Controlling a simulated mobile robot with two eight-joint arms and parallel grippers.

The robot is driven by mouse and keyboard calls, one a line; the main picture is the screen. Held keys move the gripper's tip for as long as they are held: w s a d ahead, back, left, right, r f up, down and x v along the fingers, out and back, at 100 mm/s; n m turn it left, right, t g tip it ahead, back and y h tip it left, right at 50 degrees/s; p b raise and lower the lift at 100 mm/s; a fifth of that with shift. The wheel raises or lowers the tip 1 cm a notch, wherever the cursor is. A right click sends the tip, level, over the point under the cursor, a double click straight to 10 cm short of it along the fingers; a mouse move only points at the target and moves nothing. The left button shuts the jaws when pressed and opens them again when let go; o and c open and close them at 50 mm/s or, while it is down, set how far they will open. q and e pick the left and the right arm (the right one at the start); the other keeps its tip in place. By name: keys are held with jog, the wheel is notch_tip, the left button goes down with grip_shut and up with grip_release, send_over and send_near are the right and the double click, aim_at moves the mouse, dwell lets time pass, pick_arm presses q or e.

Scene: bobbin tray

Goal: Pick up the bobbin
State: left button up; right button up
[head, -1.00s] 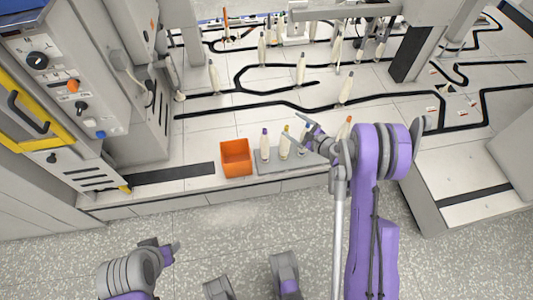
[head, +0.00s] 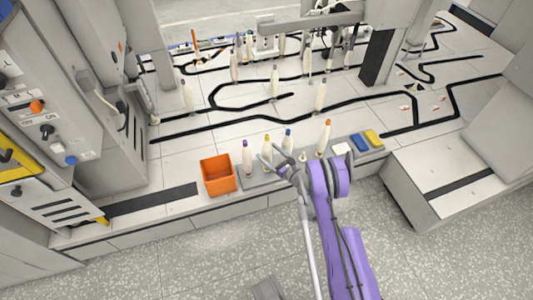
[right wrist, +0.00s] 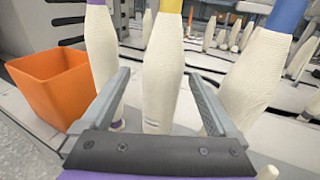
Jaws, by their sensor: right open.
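Cream bobbins stand upright in a row on a grey tray (head: 256,181). They are a purple-topped bobbin (head: 247,160), a yellow-topped bobbin (head: 267,147) and a blue-topped bobbin (head: 287,142). An orange-topped bobbin (head: 323,140) stands further right. My right gripper (head: 271,153) is open at the yellow-topped bobbin. In the right wrist view, the yellow-topped bobbin (right wrist: 162,95) appears between the open fingers of my right gripper (right wrist: 158,75). The purple-topped bobbin (right wrist: 101,45) is left of it and the blue-topped bobbin (right wrist: 262,75) right. My left gripper is out of view.
An orange bin (head: 218,176) sits left of the tray, also seen in the right wrist view (right wrist: 55,85). Blue (head: 359,142) and yellow (head: 374,138) blocks lie at right. More bobbins stand behind on the machine bed. A control panel is at far left.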

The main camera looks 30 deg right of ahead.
jog(key=w, duration=0.5)
jog(key=shift+a+b, duration=0.25)
jog(key=shift+b, duration=0.15)
jog(key=shift+s, duration=0.1)
grip_shut()
